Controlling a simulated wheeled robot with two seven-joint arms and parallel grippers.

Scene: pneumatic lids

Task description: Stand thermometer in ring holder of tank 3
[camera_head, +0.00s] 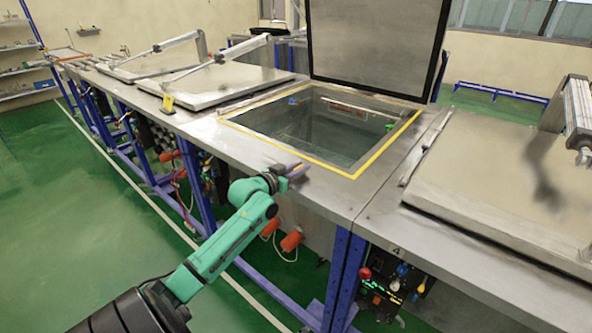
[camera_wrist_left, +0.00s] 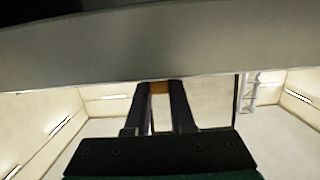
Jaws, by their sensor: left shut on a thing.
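My left gripper (camera_head: 295,169) is over the steel front rim of the open tank (camera_head: 236,125), outside its yellow border. In the left wrist view the two dark fingers (camera_wrist_left: 160,105) are shut on a small orange-brown thing (camera_wrist_left: 160,88). It may be the thermometer, but too little of it shows to be sure. The ring holder cannot be made out clearly. A small green thing (camera_head: 389,127) is at the tank's right inner side and a small blue one (camera_head: 292,100) at its back left. My right gripper is not in view.
Closed lids lie to the left (camera_head: 215,84) and right (camera_head: 490,180). A small yellow thing (camera_head: 168,103) stands on the bench at left. The label 4 is on the bench front at right.

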